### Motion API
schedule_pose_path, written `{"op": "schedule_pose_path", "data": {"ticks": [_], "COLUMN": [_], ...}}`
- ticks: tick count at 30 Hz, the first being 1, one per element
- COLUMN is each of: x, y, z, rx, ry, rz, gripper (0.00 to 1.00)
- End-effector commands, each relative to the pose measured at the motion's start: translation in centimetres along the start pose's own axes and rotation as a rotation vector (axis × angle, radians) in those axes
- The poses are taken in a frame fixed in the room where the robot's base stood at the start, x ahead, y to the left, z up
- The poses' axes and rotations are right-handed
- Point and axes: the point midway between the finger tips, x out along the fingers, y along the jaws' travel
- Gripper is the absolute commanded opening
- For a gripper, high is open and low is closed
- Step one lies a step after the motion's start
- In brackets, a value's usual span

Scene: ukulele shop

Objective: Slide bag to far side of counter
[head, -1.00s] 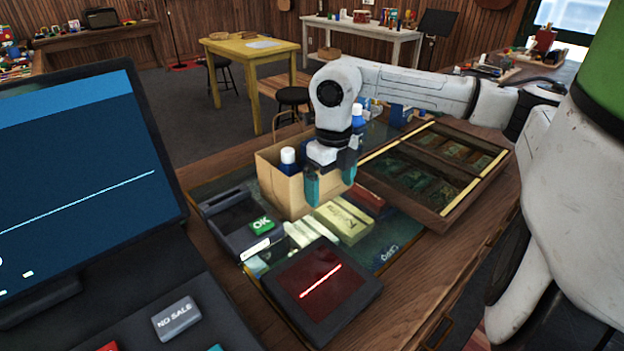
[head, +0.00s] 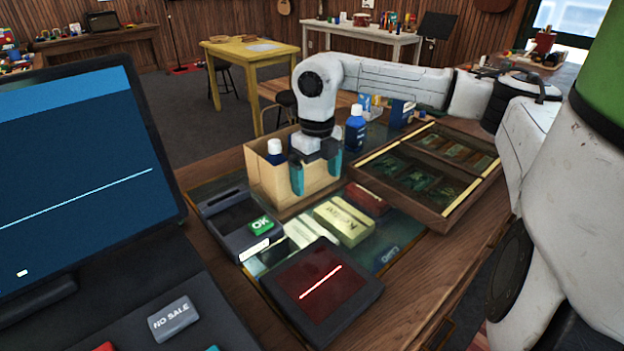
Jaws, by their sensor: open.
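An open-topped tan paper bag (head: 265,182) stands upright on the counter (head: 222,166), behind the card terminal. A dark blue bottle with a white cap (head: 275,151) sticks out of it. My gripper (head: 316,178) is open, fingers pointing down, in front of the bag's near right face. Its teal fingers overlap that face in the picture; I cannot tell whether they touch it. The gripper and wrist hide part of the bag's rim and right side.
A card terminal (head: 240,225), a yellow box (head: 343,220), a dark red box (head: 368,198) and a scanner pad (head: 322,290) lie nearer. A wooden display case (head: 447,217) stands to the right. A blue bottle (head: 355,133) stands behind.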

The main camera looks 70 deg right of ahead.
Motion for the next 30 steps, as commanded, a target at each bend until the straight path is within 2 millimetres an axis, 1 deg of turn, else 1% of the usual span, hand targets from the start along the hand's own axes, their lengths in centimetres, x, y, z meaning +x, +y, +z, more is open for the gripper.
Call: {"op": "schedule_pose_path", "data": {"ticks": [30], "x": [0.0], "y": [0.1], "z": [4.6], "rx": [-0.001], "ry": [0.000], "rz": [0.000], "gripper": [1.00]}}
